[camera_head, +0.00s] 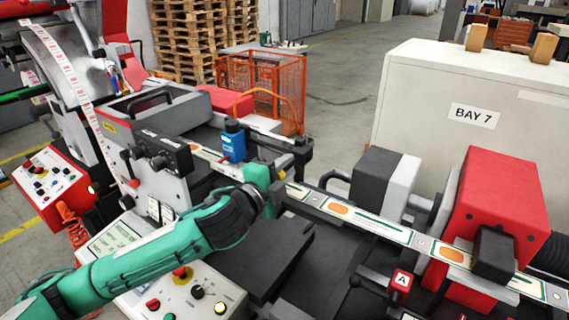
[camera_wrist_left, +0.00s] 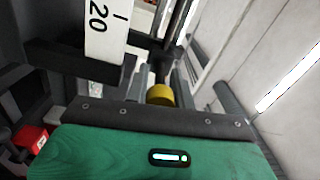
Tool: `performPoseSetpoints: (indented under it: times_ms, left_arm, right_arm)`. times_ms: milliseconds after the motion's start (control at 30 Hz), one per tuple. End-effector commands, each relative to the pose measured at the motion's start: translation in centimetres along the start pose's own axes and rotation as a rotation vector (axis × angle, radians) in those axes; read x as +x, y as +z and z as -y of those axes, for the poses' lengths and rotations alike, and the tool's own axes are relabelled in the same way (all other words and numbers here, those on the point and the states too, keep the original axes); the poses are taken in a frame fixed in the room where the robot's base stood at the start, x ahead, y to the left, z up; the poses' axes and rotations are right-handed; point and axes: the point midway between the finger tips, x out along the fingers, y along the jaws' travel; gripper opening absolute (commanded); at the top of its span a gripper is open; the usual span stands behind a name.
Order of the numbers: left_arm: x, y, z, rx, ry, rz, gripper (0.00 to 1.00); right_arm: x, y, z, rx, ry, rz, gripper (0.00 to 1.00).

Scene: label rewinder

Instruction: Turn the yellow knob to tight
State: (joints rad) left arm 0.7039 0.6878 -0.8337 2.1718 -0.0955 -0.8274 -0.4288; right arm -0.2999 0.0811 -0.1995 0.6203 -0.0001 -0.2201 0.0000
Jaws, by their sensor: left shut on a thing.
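The yellow knob (camera_wrist_left: 160,95) shows in the left wrist view, just beyond the dark edge of my gripper's palm, on a dark shaft. Its near side is partly hidden by that edge. My left gripper is shut on the yellow knob, though the finger contact itself is hard to see. No pointer or tightness mark on the knob can be read. My right gripper is not in view.
A blue sensor block (camera_head: 233,141) stands close behind my left gripper. The label web (camera_head: 355,217) runs right to a red unit (camera_head: 497,205). A white scale marked 20 (camera_wrist_left: 103,28) is near the knob. A control panel (camera_head: 205,293) lies below my left arm.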

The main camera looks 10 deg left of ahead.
Motion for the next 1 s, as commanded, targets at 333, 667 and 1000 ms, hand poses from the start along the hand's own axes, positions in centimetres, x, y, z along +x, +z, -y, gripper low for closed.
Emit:
performPoseSetpoints:
  times_ms: [333, 667, 1000]
  left_arm:
    - [0.00, 0.00, 0.05, 0.134, 0.001, 0.000, 0.01]
    - [0.00, -0.01, -0.05, 0.158, 0.001, 0.000, 0.01]
    - [0.00, -0.01, -0.06, 0.157, 0.001, 0.000, 0.46]
  right_arm:
    - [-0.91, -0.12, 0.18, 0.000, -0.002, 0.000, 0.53]
    - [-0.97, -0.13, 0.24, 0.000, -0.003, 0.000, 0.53]
    - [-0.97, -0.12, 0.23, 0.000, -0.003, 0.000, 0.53]
